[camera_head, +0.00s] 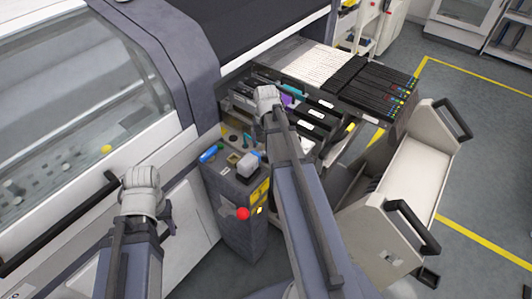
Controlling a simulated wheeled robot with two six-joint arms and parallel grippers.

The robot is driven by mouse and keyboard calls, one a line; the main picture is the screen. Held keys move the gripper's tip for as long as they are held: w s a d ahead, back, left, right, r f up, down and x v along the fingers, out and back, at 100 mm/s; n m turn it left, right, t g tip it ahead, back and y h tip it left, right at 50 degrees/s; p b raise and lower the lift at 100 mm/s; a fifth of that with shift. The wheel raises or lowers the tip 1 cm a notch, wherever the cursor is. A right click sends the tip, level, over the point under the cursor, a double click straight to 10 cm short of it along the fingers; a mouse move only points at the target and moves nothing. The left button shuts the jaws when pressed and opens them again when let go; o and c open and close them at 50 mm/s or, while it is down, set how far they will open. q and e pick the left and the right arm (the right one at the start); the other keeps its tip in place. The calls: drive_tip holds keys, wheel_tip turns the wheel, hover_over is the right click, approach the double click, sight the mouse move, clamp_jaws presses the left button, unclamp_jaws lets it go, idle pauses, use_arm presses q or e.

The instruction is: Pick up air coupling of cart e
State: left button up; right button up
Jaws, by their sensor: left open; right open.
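My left gripper (168,216) is a small dark shape beside its pale wrist, in front of the white machine's lower panel. It looks empty and is open. My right arm reaches up across the middle, and its gripper (266,106) is over the feeder bank; it is open, with its fingers largely hidden by the wrist. A grey box-shaped post (232,192) between the arms carries a blue part (209,155) and a light grey block (248,164) on top. I cannot tell which part is the air coupling of cart e. No gripper visibly touches these parts.
The machine (85,95) fills the left, with a black handle (60,228). Feeders (375,85) jut out from it at the upper middle. A beige trolley (415,180) with black handles stands at the right. Yellow-lined grey floor (480,150) is clear beyond it.

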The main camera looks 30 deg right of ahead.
drive_tip(key=shift+w+d+f+b, duration=0.2)
drive_tip(key=shift+f+b, duration=0.6)
drive_tip(key=shift+f, duration=0.05)
drive_tip(key=shift+w+d+f+b, duration=0.15)
drive_tip(key=shift+w+f+b, duration=0.1)
drive_tip(key=shift+f+b, duration=0.6)
drive_tip(key=shift+w+d+f+b, duration=0.2)
drive_tip(key=shift+f+b, duration=0.6)
drive_tip(key=shift+f, duration=0.05)
drive_tip(key=shift+r, duration=0.1)
clamp_jaws()
